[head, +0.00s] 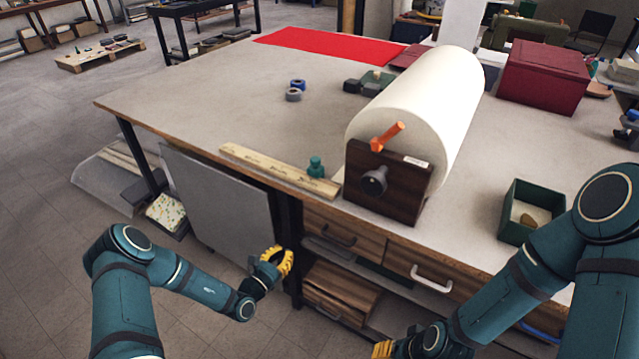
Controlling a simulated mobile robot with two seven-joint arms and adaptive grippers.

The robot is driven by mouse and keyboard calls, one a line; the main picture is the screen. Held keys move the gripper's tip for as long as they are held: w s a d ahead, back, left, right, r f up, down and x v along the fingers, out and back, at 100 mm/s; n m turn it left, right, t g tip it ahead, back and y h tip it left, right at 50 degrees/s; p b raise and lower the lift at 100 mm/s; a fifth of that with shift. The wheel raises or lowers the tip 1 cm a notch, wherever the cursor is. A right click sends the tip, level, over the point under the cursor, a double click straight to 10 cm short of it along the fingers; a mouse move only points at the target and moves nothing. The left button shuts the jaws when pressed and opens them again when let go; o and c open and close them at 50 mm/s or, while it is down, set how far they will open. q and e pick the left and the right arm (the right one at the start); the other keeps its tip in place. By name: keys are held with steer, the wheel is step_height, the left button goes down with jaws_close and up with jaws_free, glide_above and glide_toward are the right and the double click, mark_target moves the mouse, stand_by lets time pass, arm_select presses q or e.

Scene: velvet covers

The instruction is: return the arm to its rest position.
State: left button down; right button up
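My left arm comes in from the left, and its gripper (283,262) with yellow fingers hangs in front of the table, below the tabletop edge. Nothing shows in it, and its fingers appear apart with a dark gap between them. My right arm comes in from the right, bent downward. Its gripper (382,349) is at the bottom edge of the view, with only a bit of yellow showing and the rest cut off. Neither gripper visibly touches the table (200,100).
A large white roll (420,100) on a dark wooden stand is on the table. A wooden strip (275,172), a green box (530,212), a dark red box (543,75) and a red cloth (325,45) also lie there. Drawers (430,268) are under the front edge.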

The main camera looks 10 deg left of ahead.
arm_select(q)
steer(key=s+d+m+g+h, duration=0.7)
steer(key=s+d+m+g, duration=0.65)
steer(key=s+d, duration=0.2)
steer(key=s+a+f+m+g+y, duration=0.1)
steer(key=s+a+m+g+y, duration=0.1)
steer(key=s+m+g+y, duration=0.6)
steer(key=r+m+t, duration=0.1)
steer(key=m+t, duration=0.1)
steer(key=m, duration=0.1)
steer(key=r+m+t+y, duration=0.1)
steer(key=m+t, duration=0.1)
steer(key=m, duration=0.1)
steer(key=s+a+r+m+t, duration=0.1)
steer(key=m+t, duration=0.1)
steer(key=m, duration=0.1)
steer(key=shift+a+r, duration=0.1)
steer(key=shift+r, duration=0.15)
